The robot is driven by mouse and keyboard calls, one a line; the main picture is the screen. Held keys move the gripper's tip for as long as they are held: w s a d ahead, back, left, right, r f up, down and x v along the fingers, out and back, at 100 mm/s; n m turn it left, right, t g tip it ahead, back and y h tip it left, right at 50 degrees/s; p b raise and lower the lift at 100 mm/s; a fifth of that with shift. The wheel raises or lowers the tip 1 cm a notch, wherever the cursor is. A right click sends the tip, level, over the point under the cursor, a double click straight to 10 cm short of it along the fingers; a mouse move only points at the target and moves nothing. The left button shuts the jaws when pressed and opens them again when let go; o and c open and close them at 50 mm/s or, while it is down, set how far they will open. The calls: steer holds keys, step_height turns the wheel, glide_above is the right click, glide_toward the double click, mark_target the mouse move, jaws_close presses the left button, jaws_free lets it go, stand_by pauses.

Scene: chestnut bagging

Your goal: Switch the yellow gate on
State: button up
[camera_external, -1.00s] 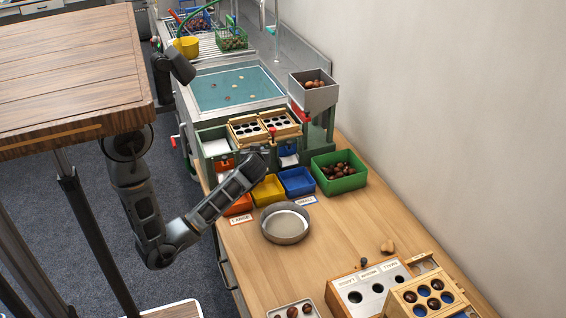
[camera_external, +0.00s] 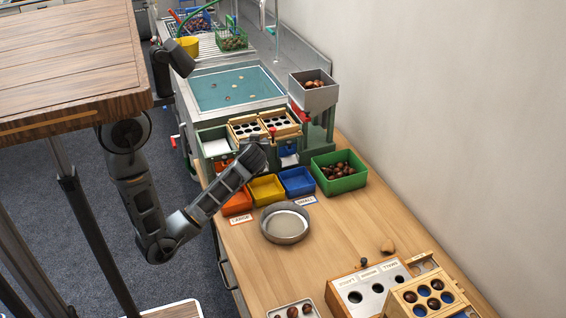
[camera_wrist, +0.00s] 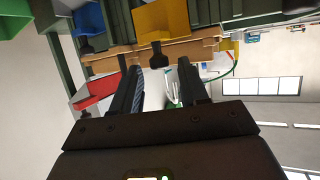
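The yellow gate (camera_wrist: 160,20) shows at the top middle of the wrist view. A dark knob (camera_wrist: 158,58) lies below it, near the wooden ledge. My gripper (camera_wrist: 157,75) is open, its two dark fingers apart, with the knob showing in the gap between them. The fingers do not visibly touch the knob, and I cannot tell how far away it is. In the external view, my gripper (camera_external: 258,152) is at the front of the sorting machine (camera_external: 215,130), and my arm hides the yellow gate there. I cannot tell the gate's setting.
The blue gate (camera_wrist: 88,18) is beside the yellow one. Orange (camera_external: 238,203), yellow (camera_external: 266,190) and blue (camera_external: 297,181) bins stand below my gripper. A green box (camera_external: 338,178) of chestnuts is to the right. A round metal pan (camera_external: 285,224) sits on the table.

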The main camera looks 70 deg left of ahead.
steer(key=v, duration=0.7)
steer(key=shift+d+r+b, duration=0.15)
steer(key=shift+d+b, duration=0.2)
steer(key=shift+b, duration=0.05)
steer(key=shift+s, duration=0.1)
